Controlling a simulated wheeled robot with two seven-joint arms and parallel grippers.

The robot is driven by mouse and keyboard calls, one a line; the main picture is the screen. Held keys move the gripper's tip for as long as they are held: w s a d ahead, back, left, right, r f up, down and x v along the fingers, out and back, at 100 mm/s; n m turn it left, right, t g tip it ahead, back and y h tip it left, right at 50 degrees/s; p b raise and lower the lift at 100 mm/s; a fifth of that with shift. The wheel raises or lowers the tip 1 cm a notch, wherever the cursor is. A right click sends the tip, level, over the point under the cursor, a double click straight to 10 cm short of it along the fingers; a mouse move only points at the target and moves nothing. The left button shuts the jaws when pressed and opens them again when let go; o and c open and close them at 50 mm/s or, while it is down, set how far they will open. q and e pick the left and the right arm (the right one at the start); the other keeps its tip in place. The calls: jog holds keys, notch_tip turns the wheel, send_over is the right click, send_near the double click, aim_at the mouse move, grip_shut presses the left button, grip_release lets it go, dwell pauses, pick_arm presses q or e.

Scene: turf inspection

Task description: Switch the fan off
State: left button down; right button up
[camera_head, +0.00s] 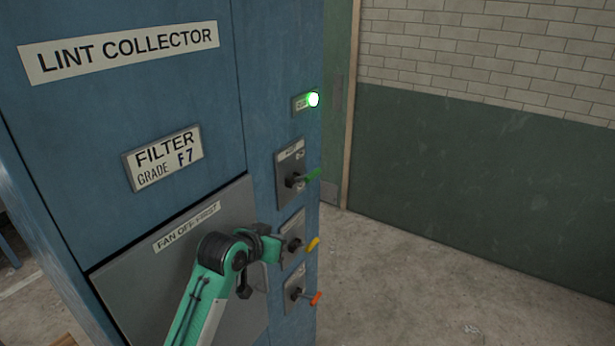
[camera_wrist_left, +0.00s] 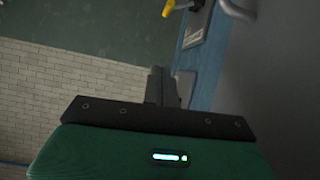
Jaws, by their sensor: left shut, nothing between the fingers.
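A blue cabinet (camera_head: 120,100) marked LINT COLLECTOR fills the left of the head view. On its narrow right strip are three rotary switches, one above another: a green-tipped one (camera_head: 312,175), a yellow-tipped one (camera_head: 312,244) and an orange-tipped one (camera_head: 315,298). Their small labels are too blurred to read, so I cannot tell which is the fan's. Above them a green lamp (camera_head: 313,100) is lit. My left gripper (camera_head: 271,243) is shut and empty, just left of the yellow-tipped switch. In the wrist view its fingers (camera_wrist_left: 162,75) are together, apart from the yellow tip (camera_wrist_left: 168,7). My right gripper is out of view.
A grey panel (camera_head: 135,285) labelled FAN OFF FIRST lies behind my left arm. A pale handle (camera_wrist_left: 238,10) shows on it in the wrist view. A brick and dark green wall (camera_head: 490,150) stands to the right. The concrete floor (camera_head: 420,290) between is clear.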

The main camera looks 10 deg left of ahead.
pick_arm(q)
jog(key=w+r+t, duration=0.1)
jog(key=w+r, duration=0.1)
jog(key=r, duration=0.7)
jog(key=w+r+t+h, duration=0.1)
jog(key=w+r, duration=0.2)
jog(key=r, duration=0.6)
jog(key=shift+w+d+m+t+h+p, duration=0.15)
jog(key=shift+w+m+t+h+p, duration=0.15)
jog(key=shift+m+t+p, duration=0.1)
